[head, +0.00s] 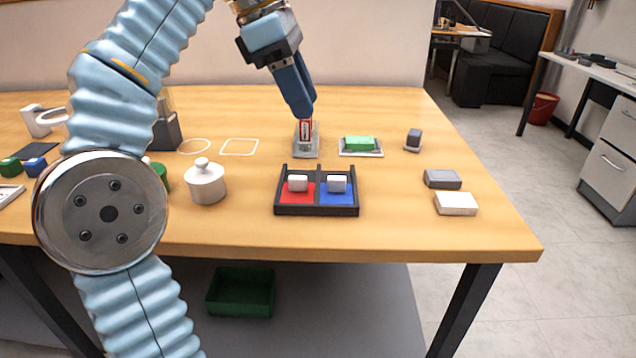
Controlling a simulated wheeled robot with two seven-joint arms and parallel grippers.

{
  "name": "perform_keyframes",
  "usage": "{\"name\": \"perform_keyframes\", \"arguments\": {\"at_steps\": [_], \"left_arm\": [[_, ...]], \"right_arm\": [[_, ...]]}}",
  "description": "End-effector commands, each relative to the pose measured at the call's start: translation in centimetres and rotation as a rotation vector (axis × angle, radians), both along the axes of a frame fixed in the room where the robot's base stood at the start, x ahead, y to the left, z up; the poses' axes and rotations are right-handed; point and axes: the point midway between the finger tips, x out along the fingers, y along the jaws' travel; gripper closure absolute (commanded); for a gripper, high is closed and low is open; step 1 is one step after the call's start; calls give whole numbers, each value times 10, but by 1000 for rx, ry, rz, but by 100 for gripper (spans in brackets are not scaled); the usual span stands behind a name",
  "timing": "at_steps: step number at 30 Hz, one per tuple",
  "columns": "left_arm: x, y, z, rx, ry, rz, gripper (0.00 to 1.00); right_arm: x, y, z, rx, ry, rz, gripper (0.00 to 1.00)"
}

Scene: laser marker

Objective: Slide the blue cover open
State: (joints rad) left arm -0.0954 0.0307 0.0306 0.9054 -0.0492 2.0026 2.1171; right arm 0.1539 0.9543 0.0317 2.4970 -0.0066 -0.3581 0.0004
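The blue cover (338,195) is a flat blue panel in the right half of a black tray (317,211) near the table's front. A white block-shaped knob (336,184) sits on its back part. A red panel (297,194) with a similar white knob (298,183) fills the left half, past a black divider. My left gripper (304,112) points down behind the tray, apart from the blue cover, just above a grey stand (306,150) with a small red-and-white piece (305,128). Its fingers overlap in this view, so any gap is hidden. My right gripper is not in view.
A white lidded pot (205,184) stands left of the tray. A green block on a white dish (361,146) is behind it to the right. Grey (442,179) and white (456,204) blocks lie right. Bare table lies before the tray. My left arm hides part of the left side.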

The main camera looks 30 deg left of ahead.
Motion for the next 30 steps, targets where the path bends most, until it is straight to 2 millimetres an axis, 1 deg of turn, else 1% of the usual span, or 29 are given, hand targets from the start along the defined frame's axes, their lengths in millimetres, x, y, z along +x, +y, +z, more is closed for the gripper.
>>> {"name": "perform_keyframes", "arguments": {"at_steps": [3,8,11,15,21,25,30], "left_arm": [[-3,3,-2,-23,23,64,61],[-1,0,-15,-24,28,67,61],[2,-4,-27,-24,29,67,61],[9,-17,-63,-22,30,61,61],[18,-31,-101,-21,29,61,61],[22,-37,-116,-22,28,61,61],[24,-41,-125,-22,27,62,61]], "right_arm": [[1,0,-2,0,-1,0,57],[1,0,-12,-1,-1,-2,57],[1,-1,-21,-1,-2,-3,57],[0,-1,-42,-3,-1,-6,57],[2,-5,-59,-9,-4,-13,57],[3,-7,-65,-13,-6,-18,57],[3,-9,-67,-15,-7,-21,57]]}}
